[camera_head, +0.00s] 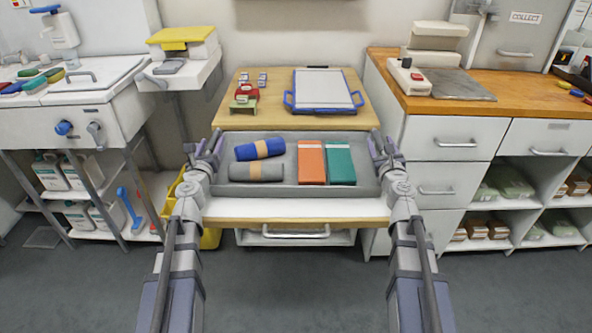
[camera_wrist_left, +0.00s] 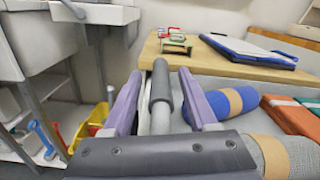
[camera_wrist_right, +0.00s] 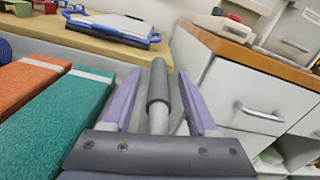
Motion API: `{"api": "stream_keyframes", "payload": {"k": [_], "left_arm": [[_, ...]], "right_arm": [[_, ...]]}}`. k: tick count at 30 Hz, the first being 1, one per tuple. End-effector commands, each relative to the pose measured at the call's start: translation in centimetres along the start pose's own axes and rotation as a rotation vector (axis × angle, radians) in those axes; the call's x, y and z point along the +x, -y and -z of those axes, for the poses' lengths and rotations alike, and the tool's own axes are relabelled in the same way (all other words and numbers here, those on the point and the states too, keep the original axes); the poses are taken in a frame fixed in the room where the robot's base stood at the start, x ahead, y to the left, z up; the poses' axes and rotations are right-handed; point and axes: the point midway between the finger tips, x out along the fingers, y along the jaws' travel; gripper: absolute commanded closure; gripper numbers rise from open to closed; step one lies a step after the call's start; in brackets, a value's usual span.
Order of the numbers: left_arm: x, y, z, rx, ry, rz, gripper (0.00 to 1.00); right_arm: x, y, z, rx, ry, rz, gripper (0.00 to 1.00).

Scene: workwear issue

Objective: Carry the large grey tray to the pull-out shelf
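The large grey tray (camera_head: 300,190) lies level over the white pull-out shelf (camera_head: 290,209), towards its rear; it looks at rest there. It holds a blue roll (camera_head: 258,149), a grey roll (camera_head: 257,172), an orange folded cloth (camera_head: 311,162) and a teal one (camera_head: 341,163). My left gripper (camera_head: 208,148) is at the tray's left end, its fingers apart on either side of the dark-sleeved handle (camera_wrist_left: 162,85), with gaps showing. My right gripper (camera_head: 384,148) is likewise open around the right handle (camera_wrist_right: 158,85), with gaps showing.
The wooden tabletop (camera_head: 240,120) behind holds a blue-rimmed board (camera_head: 323,88) and small red and green items (camera_head: 243,102). A drawer cabinet (camera_head: 440,140) stands close on the right. A yellow bin (camera_head: 210,238) is low on the left. The shelf's wooden front strip is bare.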

Motion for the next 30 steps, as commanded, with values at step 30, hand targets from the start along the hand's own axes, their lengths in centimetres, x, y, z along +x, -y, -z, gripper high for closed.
{"api": "stream_keyframes", "payload": {"k": [30], "left_arm": [[-7.6,0.0,0.0,0.000,-0.001,0.001,0.41]], "right_arm": [[-0.1,-0.1,0.0,0.000,0.000,-0.002,0.41]]}}
